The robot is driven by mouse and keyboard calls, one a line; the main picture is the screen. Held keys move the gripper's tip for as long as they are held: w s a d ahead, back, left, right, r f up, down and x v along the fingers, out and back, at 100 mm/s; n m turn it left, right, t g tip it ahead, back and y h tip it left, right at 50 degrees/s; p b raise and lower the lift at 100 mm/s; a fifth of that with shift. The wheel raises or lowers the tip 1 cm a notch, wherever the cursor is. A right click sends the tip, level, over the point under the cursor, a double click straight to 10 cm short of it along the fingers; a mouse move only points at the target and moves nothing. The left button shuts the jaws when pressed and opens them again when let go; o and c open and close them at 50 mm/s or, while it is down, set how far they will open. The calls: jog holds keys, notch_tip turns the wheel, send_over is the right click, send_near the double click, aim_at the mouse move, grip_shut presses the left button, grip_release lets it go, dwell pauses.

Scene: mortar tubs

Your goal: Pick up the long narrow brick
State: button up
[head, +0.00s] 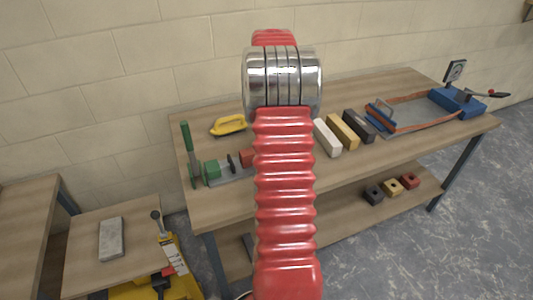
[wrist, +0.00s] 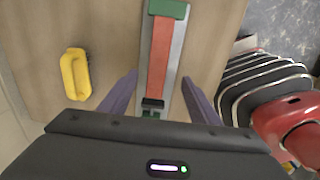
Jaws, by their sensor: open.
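A long narrow red brick (wrist: 160,55) lies lengthwise in a green and grey clamp (wrist: 168,8), seen in the wrist view. Its upper end is near the green block and its lower end near a black jaw. In the head view only a short red end of the brick (head: 247,157) shows beside my arm; the rest is hidden behind it. My gripper (wrist: 158,82) is open, with one purple finger on each side of the clamp's lower part. I cannot tell how high the fingers are above it. My arm hides the gripper in the head view.
A yellow handled tool (wrist: 75,74) lies left of the clamp. White (head: 327,138), yellow (head: 343,131) and dark (head: 359,126) bricks lie right of my arm. A blue-ended tool (head: 458,101) stands at the bench's right. Small blocks (head: 392,187) sit on the lower shelf.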

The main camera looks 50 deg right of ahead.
notch_tip(320, 180, down, 8)
dwell(0.4)
jog(key=shift+d+f, duration=0.1)
jog(key=shift+f, duration=2.5)
jog(key=shift+c, duration=0.7)
grip_shut()
